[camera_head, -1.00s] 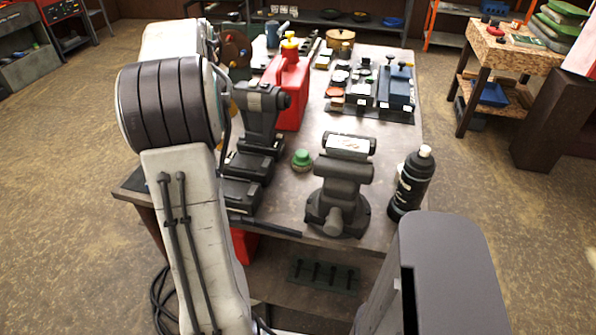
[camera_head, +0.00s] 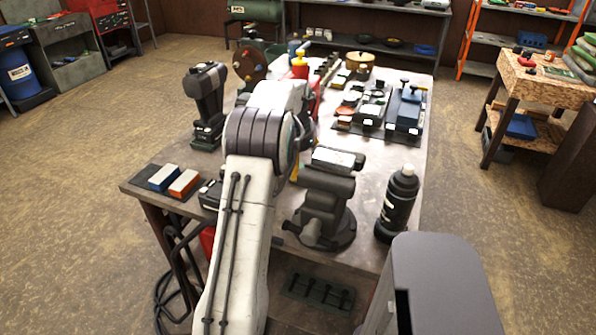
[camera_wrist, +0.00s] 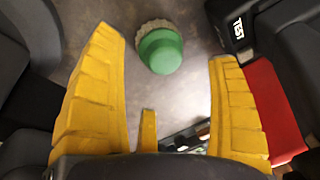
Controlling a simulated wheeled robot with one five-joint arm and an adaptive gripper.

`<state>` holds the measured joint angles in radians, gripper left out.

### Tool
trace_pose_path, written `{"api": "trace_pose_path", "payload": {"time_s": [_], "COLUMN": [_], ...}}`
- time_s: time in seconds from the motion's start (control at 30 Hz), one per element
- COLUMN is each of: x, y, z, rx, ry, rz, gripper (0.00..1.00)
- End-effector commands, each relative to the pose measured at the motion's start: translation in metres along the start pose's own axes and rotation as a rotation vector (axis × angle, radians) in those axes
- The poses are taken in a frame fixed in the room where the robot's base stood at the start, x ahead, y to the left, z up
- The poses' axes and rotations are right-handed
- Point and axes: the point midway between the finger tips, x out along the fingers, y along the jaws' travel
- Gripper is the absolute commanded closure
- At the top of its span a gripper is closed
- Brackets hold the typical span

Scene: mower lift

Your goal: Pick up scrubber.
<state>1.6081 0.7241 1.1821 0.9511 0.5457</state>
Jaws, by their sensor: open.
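The scrubber (camera_wrist: 160,48), a round green cap on a pale ridged base, sits upright on the grey bench top (camera_head: 150,190). It shows in the wrist view just ahead of my gripper, between the line of the two yellow fingers. My gripper (camera_wrist: 166,58) is open and empty, with its fingers spread on either side. I cannot tell its height above the bench.
A vise (camera_head: 325,205) stands at the bench's front, beside a black bottle (camera_head: 398,205). In the wrist view, dark bulky objects and a red one (camera_wrist: 268,105) crowd the sides.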

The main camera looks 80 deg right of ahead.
Motion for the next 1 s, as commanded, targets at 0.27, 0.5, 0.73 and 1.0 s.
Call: {"api": "trace_pose_path", "payload": {"time_s": [0.27, 0.5, 0.73, 1.0], "x": [0.019, 0.038, 0.046, 0.046], "y": [-0.002, -0.002, -0.001, -0.001], "z": [0.003, 0.002, 0.003, 0.003], "rx": [-0.001, -0.001, -0.001, -0.001], "ry": [-0.006, -0.003, -0.001, -0.001], "rz": [0.002, 0.000, -0.001, -0.001], "gripper": [0.18, 0.18, 0.18, 0.20]}}
